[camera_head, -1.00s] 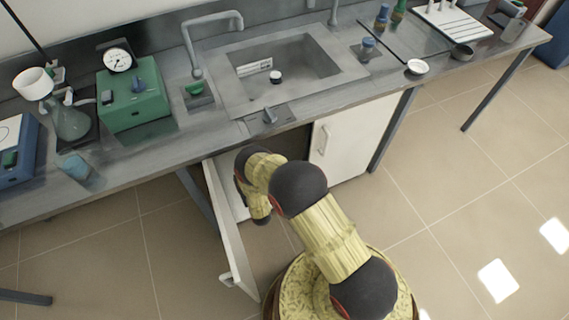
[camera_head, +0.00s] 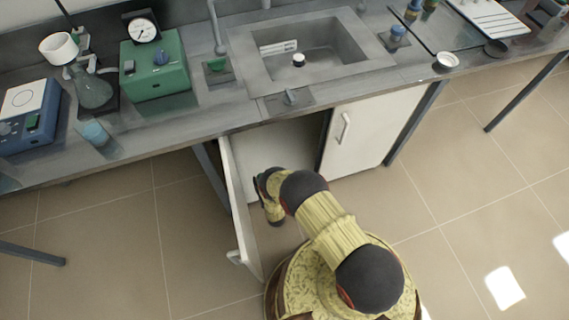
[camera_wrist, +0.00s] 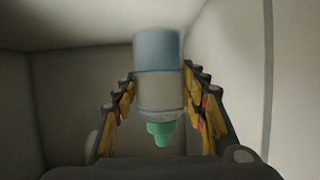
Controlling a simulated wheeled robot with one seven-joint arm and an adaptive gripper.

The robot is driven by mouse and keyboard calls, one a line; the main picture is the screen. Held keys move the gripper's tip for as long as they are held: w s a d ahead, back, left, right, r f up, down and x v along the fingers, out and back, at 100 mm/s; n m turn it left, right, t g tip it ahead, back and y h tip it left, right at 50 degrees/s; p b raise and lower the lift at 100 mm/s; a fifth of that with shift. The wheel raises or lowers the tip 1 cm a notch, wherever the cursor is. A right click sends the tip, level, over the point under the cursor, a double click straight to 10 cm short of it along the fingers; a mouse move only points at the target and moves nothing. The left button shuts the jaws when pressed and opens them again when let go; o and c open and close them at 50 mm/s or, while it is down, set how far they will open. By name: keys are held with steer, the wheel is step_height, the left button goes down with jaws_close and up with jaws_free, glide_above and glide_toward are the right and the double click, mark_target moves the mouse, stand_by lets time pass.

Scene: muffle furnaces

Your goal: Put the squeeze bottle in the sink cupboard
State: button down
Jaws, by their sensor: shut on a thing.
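In the wrist view, my gripper (camera_wrist: 160,105) is shut on the squeeze bottle (camera_wrist: 158,75), which has a pale blue and whitish body and a green nozzle (camera_wrist: 160,132). The nozzle points to the bottom of the picture. Pale walls surround the gripper and bottle in that view, like the inside of the cupboard. In the head view, the sink cupboard (camera_head: 268,158) is under the sink, with its left door (camera_head: 240,205) swung open and its right door (camera_head: 365,135) closed. My arm reaches to its opening; my fingers and the bottle are hidden there.
The sink (camera_head: 315,60) is set in the grey bench (camera_head: 180,140) above the opening. A green device (camera_head: 158,68), a flask (camera_head: 92,88) and a blue device (camera_head: 35,112) stand on the bench at left. A bench leg (camera_head: 210,175) stands beside the open door. The tiled floor is clear at right.

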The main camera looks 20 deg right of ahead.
steer(key=w+d+f+b, duration=0.2)
steer(key=d+f, duration=0.1)
steer(key=w+d+f+b, duration=0.2)
steer(key=w+f, duration=0.1)
steer(key=w+d+f+b, duration=0.2)
steer(key=d, duration=0.1)
steer(key=shift+w+d+f, duration=0.3)
steer(key=shift+d+f, duration=0.05)
steer(key=shift+f, duration=0.05)
step_height(320, 180, down, 3)
steer(key=shift+d+f+b, duration=0.1)
steer(key=shift+f+b, duration=0.1)
steer(key=shift+b, duration=0.65)
steer(key=shift+r, duration=0.1)
steer(key=c, duration=1)
jaws_free()
